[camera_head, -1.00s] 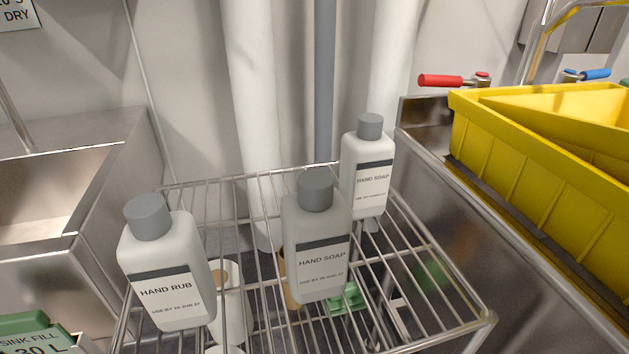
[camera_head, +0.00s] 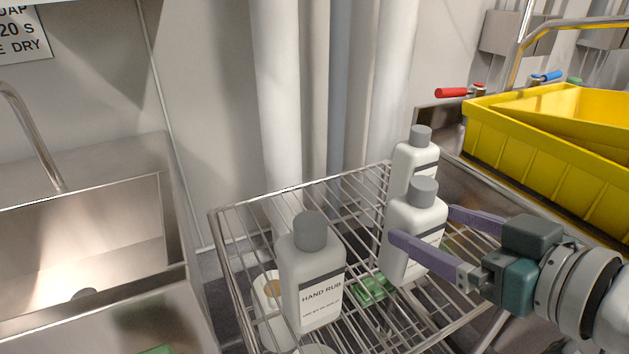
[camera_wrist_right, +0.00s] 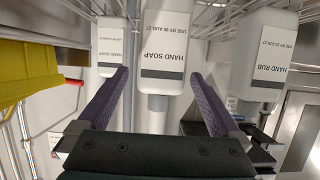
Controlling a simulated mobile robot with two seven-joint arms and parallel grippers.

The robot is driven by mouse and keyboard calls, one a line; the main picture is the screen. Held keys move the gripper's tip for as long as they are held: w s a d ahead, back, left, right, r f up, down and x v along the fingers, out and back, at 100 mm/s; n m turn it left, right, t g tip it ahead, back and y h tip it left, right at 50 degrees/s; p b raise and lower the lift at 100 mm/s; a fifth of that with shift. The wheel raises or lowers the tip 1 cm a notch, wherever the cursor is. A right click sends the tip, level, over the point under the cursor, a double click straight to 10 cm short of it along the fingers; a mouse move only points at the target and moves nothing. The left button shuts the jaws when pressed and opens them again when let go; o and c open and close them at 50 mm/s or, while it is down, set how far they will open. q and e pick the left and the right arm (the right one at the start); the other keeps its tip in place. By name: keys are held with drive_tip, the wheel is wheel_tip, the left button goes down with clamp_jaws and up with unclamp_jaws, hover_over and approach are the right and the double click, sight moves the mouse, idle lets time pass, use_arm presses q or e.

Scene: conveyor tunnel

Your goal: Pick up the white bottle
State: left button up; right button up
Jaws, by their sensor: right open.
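Three white bottles with grey caps stand on a wire rack (camera_head: 245,212). The middle hand soap bottle (camera_head: 406,262) is between the fingers of my right gripper (camera_head: 421,222), which is open; one purple finger crosses in front of it, the other is behind. In the right wrist view this bottle (camera_wrist_right: 165,45) appears upside down between the two fingers (camera_wrist_right: 159,76). I cannot tell whether they touch it. Another hand soap bottle (camera_head: 414,160) stands just behind, partly hidden. The hand rub bottle (camera_head: 313,275) stands at the front left, apart from the gripper. My left gripper is not in view.
A yellow crate (camera_head: 520,150) stands on the steel counter at the right. A steel sink (camera_head: 90,235) is at the left. Pipes (camera_head: 275,110) rise behind the rack. A green item (camera_head: 372,290) and a white container (camera_head: 268,300) are below the rack's wires.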

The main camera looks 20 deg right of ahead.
drive_tip(key=shift+x, duration=0.95)
drive_tip(key=b+x, duration=0.1)
drive_tip(key=x, duration=0.1)
drive_tip(key=b+x, duration=0.1)
drive_tip(key=x, duration=0.1)
drive_tip(key=shift+w+a+f, duration=0.1)
drive_tip(key=shift+f, duration=0.25)
drive_tip(key=shift+w+f, duration=0.1)
drive_tip(key=shift+w, duration=0.35)
drive_tip(key=shift+a, duration=0.1)
drive_tip(key=c, duration=0.4)
clamp_jaws()
